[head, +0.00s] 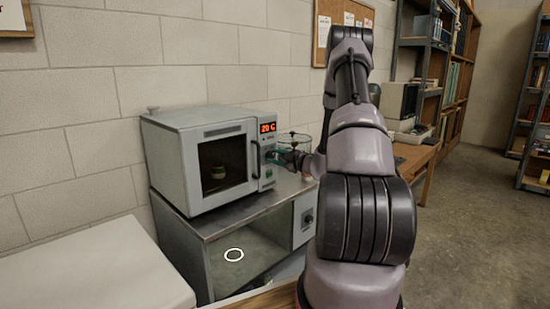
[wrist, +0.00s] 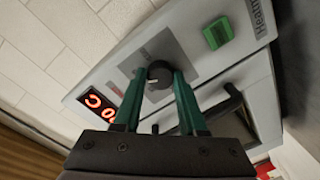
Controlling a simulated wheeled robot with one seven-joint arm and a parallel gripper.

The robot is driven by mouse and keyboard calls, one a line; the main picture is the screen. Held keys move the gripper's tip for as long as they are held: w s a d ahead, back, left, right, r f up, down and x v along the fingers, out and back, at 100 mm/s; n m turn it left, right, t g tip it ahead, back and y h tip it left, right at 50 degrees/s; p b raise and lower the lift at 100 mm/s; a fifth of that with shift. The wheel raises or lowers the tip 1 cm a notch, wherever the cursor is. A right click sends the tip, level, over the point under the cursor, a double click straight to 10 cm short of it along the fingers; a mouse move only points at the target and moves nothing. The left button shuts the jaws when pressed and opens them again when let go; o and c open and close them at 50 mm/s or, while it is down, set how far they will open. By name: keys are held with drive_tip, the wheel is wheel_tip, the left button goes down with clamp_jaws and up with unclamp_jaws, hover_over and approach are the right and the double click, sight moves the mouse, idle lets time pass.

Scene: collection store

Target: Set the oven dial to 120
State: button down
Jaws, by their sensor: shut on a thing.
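The oven (head: 205,158) is a pale grey box with a dark window, standing on a metal cabinet. Its red display (head: 268,127) reads 20 C; in the wrist view the display (wrist: 98,104) is tilted and partly hidden by a finger. The black oven dial (wrist: 159,73) sits on the grey front panel. My gripper (wrist: 159,79) has green fingers, one on each side of the dial, shut on it. In the head view my gripper (head: 274,156) is at the panel's right side and the dial is hidden.
A green button (wrist: 218,32) lies beside the dial on the panel. A small jar (head: 218,172) shows behind the oven window. The metal cabinet (head: 205,232) has an open front below. A wire stand with a round top (head: 293,137) is right of the oven.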

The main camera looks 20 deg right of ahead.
drive_tip(key=shift+d+f, duration=0.1)
drive_tip(key=shift+c, duration=2.3)
unclamp_jaws()
drive_tip(key=shift+s, duration=0.15)
drive_tip(key=v, duration=1)
drive_tip(key=shift+s, duration=0.25)
